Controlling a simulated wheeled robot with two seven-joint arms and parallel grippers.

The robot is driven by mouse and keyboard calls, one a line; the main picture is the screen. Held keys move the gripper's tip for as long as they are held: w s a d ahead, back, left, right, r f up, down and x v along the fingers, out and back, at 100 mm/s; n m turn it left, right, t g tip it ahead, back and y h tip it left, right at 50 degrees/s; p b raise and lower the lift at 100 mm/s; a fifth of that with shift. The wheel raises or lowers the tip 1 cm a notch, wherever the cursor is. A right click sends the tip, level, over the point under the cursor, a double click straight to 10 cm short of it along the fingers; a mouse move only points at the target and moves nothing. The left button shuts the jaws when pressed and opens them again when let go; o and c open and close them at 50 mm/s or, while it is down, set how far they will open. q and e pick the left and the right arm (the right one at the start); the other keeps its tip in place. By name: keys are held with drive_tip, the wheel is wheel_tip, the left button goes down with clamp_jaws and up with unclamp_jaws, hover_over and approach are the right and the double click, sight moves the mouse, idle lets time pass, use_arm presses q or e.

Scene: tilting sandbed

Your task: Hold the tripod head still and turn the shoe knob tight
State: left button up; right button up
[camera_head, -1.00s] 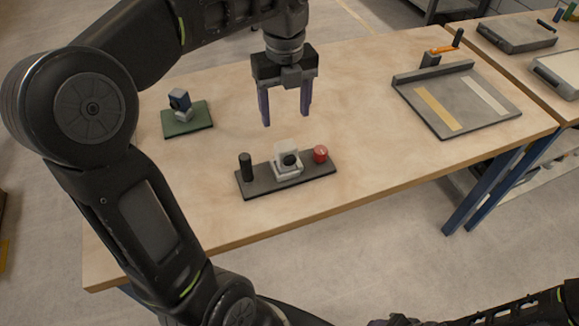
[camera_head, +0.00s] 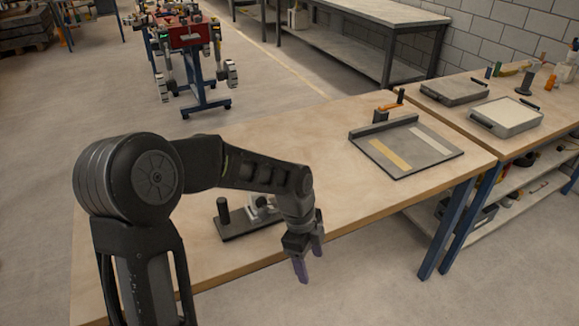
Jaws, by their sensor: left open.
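The tripod head fixture stands on the wooden table: a dark flat base (camera_head: 240,232) with an upright black post (camera_head: 223,210) at its left end and a pale tripod head (camera_head: 263,206) towards its middle. My left forearm and wrist hide the right end of the base, so the red knob does not show. My left gripper (camera_head: 311,267) is open and empty, to the right of and nearer than the fixture, fingers pointing down near the table's front edge. It appears apart from the fixture. My right gripper is not in view.
A grey tray (camera_head: 408,163) with a yellow and a pale strip lies on the table's right part, with an orange-handled tool (camera_head: 388,108) behind it. A second bench (camera_head: 472,133) adjoins at right. The table between fixture and tray is clear.

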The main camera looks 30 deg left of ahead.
use_arm(q)
drive_tip(key=s+d+f+n+h, duration=0.1)
drive_tip(key=s+d+f+n, duration=0.35)
drive_tip(key=f, duration=0.35)
drive_tip(key=s+d+f+n+h, duration=0.1)
drive_tip(key=s+d+f+n, duration=0.2)
drive_tip(key=d+f+n, duration=0.35)
drive_tip(key=s+d+f+n, duration=0.3)
drive_tip(key=s+f+n, duration=0.5)
drive_tip(key=s, duration=0.3)
drive_tip(key=shift+x, duration=0.8)
drive_tip(key=shift+c, duration=0.2)
